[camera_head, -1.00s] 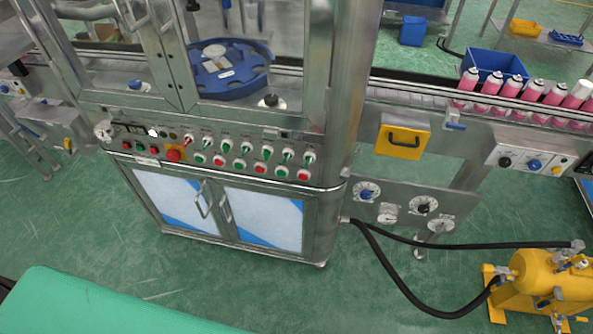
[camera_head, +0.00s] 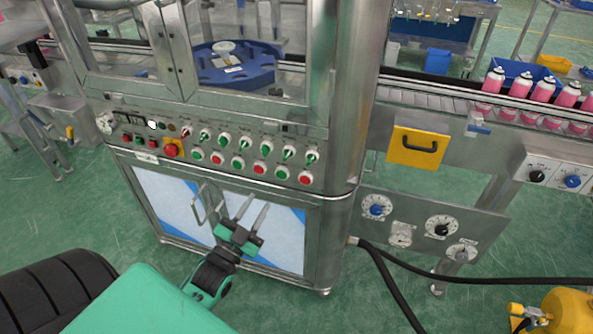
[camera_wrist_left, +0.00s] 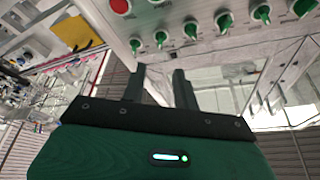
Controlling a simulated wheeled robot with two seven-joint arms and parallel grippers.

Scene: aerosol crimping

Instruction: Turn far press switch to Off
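The press control panel (camera_head: 225,150) on the steel machine holds a row of rotary switches with green handles, such as one at the right end (camera_head: 312,158), and a red-handled one (camera_head: 186,132) at the left. The labels are too small to read, so I cannot tell which is the far press switch. My left gripper (camera_head: 253,211) is open and empty, below the panel and in front of the cabinet doors. In the left wrist view, its two fingers (camera_wrist_left: 160,84) stand apart, with green-handled switches (camera_wrist_left: 190,29) beyond them. My right gripper is not in view.
A red emergency button (camera_head: 171,150) on a yellow plate and several red and green push buttons sit near the switches. Cabinet doors (camera_head: 265,232) with handles are below. A dial panel (camera_head: 405,236) and black hoses (camera_head: 460,272) are at the right.

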